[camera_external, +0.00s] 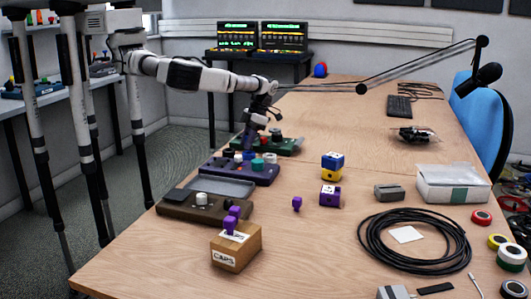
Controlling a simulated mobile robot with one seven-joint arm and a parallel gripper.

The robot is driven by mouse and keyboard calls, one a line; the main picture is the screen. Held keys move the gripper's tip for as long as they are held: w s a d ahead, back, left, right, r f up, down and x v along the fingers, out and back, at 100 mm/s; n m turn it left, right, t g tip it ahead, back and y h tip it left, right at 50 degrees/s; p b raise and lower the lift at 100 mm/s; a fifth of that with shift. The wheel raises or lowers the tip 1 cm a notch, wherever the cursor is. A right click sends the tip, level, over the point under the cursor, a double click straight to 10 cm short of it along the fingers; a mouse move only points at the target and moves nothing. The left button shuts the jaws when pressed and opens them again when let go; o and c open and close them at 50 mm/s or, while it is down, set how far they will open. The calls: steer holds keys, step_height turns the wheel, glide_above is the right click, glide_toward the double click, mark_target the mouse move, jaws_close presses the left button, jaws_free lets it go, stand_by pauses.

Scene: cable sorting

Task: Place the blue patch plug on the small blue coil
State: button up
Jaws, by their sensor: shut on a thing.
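My gripper (248,142) is over the purple tray (236,177) at the middle left of the table, pointing down. It is shut on a small dark thing, which I take to be the blue patch plug; the fingers and the plug are too small and dark to separate clearly. A small blue piece (248,155) shows just below the fingertips, over the tray, and may be the small blue coil or part of the plug. I cannot tell whether plug and coil touch.
The tray also holds white and teal pieces (258,165). A green tray (266,149) lies behind and a brown tray (190,209) in front. A cardboard box (236,249), a blue block on a yellow one (332,160) and a black cable coil (380,252) stand nearby.

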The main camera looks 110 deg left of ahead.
steer(key=shift+f, duration=0.55)
steer(key=shift+f, duration=0.2)
steer(key=o, duration=1)
steer(key=shift+r, duration=0.1)
